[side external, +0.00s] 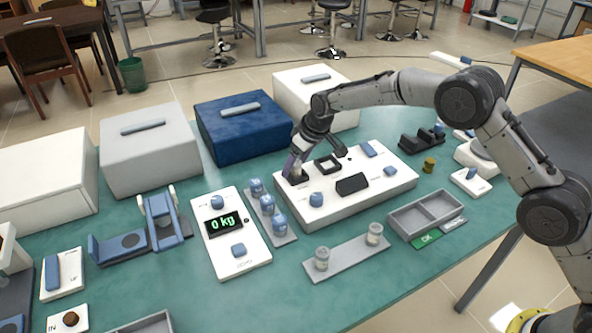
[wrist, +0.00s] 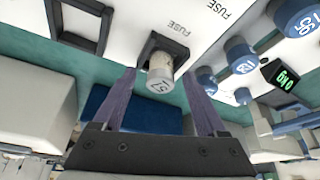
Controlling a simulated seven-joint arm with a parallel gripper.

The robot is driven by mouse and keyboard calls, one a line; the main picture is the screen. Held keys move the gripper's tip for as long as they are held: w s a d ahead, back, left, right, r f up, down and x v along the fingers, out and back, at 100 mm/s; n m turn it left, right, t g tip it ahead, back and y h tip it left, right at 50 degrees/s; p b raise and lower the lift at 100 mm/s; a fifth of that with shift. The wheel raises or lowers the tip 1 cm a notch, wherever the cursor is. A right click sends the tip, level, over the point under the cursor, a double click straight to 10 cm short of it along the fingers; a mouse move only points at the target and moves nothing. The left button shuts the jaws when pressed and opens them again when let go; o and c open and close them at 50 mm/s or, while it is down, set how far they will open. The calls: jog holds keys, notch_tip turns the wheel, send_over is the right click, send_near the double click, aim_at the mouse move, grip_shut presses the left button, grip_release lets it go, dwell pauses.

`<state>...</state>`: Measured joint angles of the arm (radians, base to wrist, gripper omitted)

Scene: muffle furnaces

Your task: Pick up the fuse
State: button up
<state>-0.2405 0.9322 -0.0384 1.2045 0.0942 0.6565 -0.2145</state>
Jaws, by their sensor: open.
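My gripper (wrist: 158,76) is open, with one purple finger on each side of the fuse. The fingers look apart from it, but contact is hard to judge. In the side external view my gripper (side external: 294,166) points down at the left end of the white panel (side external: 335,212), and the fuse there is hidden behind the fingers.
An empty-looking square socket (side external: 327,164) lies right of my gripper. Blue knobs (side external: 316,199) and a dark block (side external: 352,184) rise from the panel. A grey strip (side external: 348,257) holds two small cylinders. Blue weights (side external: 267,204) and a scale (side external: 231,251) stand left; box furnaces (side external: 240,125) stand behind.

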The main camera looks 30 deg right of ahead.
grip_shut()
dwell(0.4)
jog(key=shift+r, duration=0.1)
